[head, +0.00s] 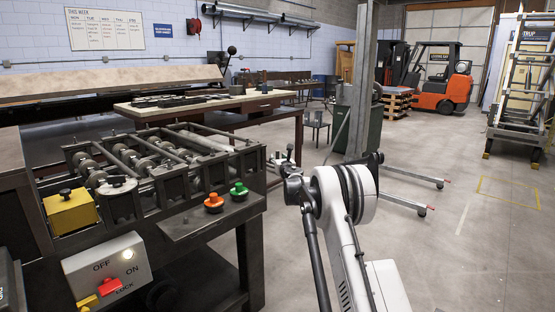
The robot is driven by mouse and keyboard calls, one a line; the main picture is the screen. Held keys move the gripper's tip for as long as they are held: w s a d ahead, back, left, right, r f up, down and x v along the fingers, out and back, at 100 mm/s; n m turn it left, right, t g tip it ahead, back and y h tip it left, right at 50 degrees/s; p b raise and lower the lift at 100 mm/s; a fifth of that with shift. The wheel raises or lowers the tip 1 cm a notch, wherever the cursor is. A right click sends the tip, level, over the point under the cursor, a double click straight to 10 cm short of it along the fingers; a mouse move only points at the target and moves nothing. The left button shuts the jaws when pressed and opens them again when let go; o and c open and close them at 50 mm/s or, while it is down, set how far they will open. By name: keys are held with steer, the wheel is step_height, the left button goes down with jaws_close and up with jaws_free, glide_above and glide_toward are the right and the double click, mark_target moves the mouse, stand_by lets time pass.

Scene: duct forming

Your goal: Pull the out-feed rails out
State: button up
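The roll-forming machine (150,180) stands at the left, with shafts and rollers inside an open dark frame. Its right end frame (254,165) faces my gripper. I cannot pick out the out-feed rails with certainty; the machine's far right side is partly hidden by its own frame. My arm rises from the bottom centre. My gripper (287,158) is small and dark, just right of the machine's right end and seemingly apart from it. I see nothing held in it, but its fingers are too small to tell open from shut.
A shelf on the machine carries an orange button (214,202) and a green button (239,189). A control box (107,268) with a red lever and a lit lamp is at lower left. A wheeled lift stand (360,100) is behind my arm.

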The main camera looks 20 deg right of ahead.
steer(key=shift+w+d, duration=0.15)
steer(key=shift+w, duration=0.7)
steer(key=shift+c, duration=0.4)
jaws_close()
